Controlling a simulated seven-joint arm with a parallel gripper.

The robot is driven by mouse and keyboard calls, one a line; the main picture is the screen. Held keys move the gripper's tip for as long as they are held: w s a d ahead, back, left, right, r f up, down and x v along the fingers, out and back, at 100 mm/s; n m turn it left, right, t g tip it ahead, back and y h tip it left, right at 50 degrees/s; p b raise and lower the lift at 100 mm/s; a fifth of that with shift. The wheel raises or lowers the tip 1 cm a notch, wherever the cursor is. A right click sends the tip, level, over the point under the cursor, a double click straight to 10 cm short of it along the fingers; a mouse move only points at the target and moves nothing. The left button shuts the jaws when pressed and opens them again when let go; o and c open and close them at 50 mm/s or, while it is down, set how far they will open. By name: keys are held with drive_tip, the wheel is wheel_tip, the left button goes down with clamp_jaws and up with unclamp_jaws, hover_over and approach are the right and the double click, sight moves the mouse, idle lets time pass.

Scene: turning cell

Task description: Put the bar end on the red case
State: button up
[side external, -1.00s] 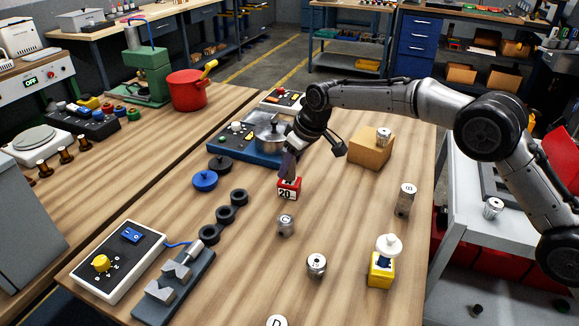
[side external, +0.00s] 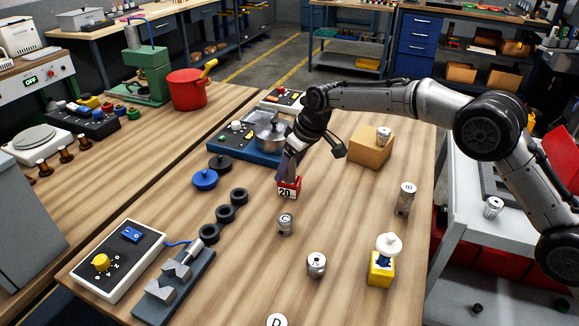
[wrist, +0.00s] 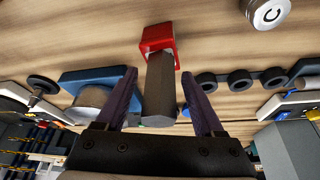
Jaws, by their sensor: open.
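The red case (side external: 289,190), marked 20, stands on the bench in the side view and at the top of the wrist view (wrist: 158,42). The bar end (wrist: 160,92) is a dark grey bar standing with its far end at the red case; the wrist view does not settle whether it sits on or in it. In the side view the bar end is mostly hidden by the fingers. My gripper (wrist: 162,100) is open, with one finger on each side of the bar and a gap visible on both sides.
Metal cylinders (side external: 286,224) (side external: 316,264) stand in front. A yellow block with a white-topped piece (side external: 381,272) and a cardboard box (side external: 370,148) are to the right. Black rings (side external: 224,215), a blue knob (side external: 205,179) and a blue-based machine (side external: 240,148) are to the left.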

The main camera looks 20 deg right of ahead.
drive_tip(key=v, duration=1.2)
drive_tip(key=s+d+r+m+t+h, duration=0.1)
drive_tip(key=s+d+r, duration=0.4)
drive_tip(key=s+d, duration=0.3)
drive_tip(key=s+d+r+m, duration=0.2)
drive_tip(key=s+d+r, duration=0.35)
drive_tip(key=s, duration=0.45)
drive_tip(key=s+d+f+m, duration=0.1)
drive_tip(key=s+d+f, duration=0.2)
drive_tip(key=s, duration=0.5)
drive_tip(key=s+d+f+m, duration=0.1)
drive_tip(key=s+d+f, duration=0.1)
drive_tip(key=s, duration=0.6)
drive_tip(key=s+d+f+m+h, duration=0.1)
drive_tip(key=s+d+f, duration=0.2)
drive_tip(key=s, duration=0.5)
drive_tip(key=shift+s+d+f+t, duration=0.15)
drive_tip(key=shift+d+f+t, duration=0.25)
drive_tip(key=shift+f, duration=0.2)
